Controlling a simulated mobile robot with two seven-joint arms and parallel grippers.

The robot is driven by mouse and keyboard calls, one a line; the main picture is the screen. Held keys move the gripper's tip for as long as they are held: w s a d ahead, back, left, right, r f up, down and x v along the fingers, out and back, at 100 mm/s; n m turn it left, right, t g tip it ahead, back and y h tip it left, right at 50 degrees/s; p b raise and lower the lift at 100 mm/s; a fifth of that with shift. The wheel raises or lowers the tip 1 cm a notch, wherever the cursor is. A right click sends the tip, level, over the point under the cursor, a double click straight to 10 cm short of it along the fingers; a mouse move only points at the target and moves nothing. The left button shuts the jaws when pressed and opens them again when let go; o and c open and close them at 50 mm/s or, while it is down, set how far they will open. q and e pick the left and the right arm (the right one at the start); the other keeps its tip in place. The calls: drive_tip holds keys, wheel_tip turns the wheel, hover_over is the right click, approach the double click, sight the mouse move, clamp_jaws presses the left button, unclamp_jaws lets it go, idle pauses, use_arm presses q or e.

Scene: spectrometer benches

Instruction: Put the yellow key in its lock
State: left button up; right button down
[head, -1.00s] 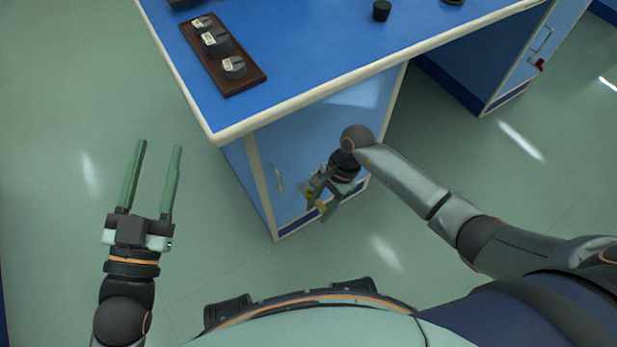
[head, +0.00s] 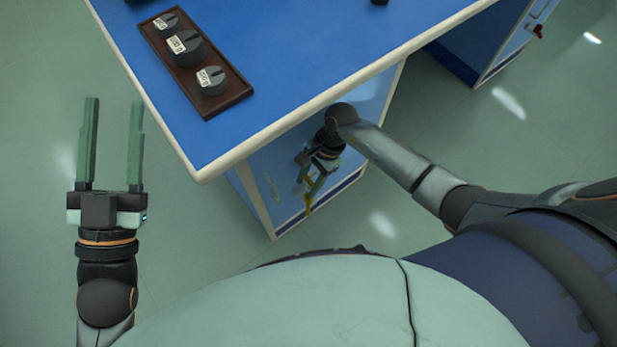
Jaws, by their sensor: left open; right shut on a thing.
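The yellow key (head: 309,196) is held at the fingertips of my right gripper (head: 311,187), in front of the blue cabinet door under the bench. My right gripper is shut on it. Only a small yellow part of the key shows. My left gripper (head: 112,145) is open and empty over the floor, left of the bench.
The blue bench top (head: 290,50) has a pale edge that overhangs the door. A brown tray (head: 235,97) with dark weights stands on it. A second cabinet with a red item (head: 538,31) is at the upper right. The floor at left is clear.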

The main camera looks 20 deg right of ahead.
sight(306, 199)
drive_tip(key=shift+f+b, duration=0.3)
drive_tip(key=shift+f, duration=0.3)
drive_tip(key=shift+f+b, duration=0.5)
drive_tip(key=shift+f, duration=0.2)
wheel_tip(306, 199, down, 2)
drive_tip(key=shift+d+f+b, duration=0.1)
drive_tip(key=shift+b, duration=0.8)
use_arm(q)
drive_tip(key=shift+s+d+r+m+t+h+b, duration=0.15)
drive_tip(key=shift+s+r+m+h+b, duration=0.15)
drive_tip(key=shift+s+r+m+h, duration=0.45)
drive_tip(key=shift+s+d+r+m+t+h+b, duration=0.1)
drive_tip(key=shift+s+r+m+h+b, duration=0.25)
drive_tip(key=shift+s+m+h, duration=0.65)
drive_tip(key=shift+s+d+r+m+t+h+b, duration=0.15)
drive_tip(key=shift+s+r+m+h+b, duration=0.3)
drive_tip(key=shift+h, duration=0.8)
use_arm(e)
drive_tip(key=shift+f, duration=0.9)
use_arm(q)
drive_tip(key=shift+r, duration=0.2)
drive_tip(key=shift+f, duration=0.2)
use_arm(e)
drive_tip(key=shift+f, duration=0.15)
use_arm(q)
drive_tip(key=shift+f, duration=0.2)
drive_tip(key=shift+f+b, duration=0.6)
drive_tip(key=shift+b, duration=0.15)
use_arm(e)
drive_tip(key=shift+f, duration=0.6)
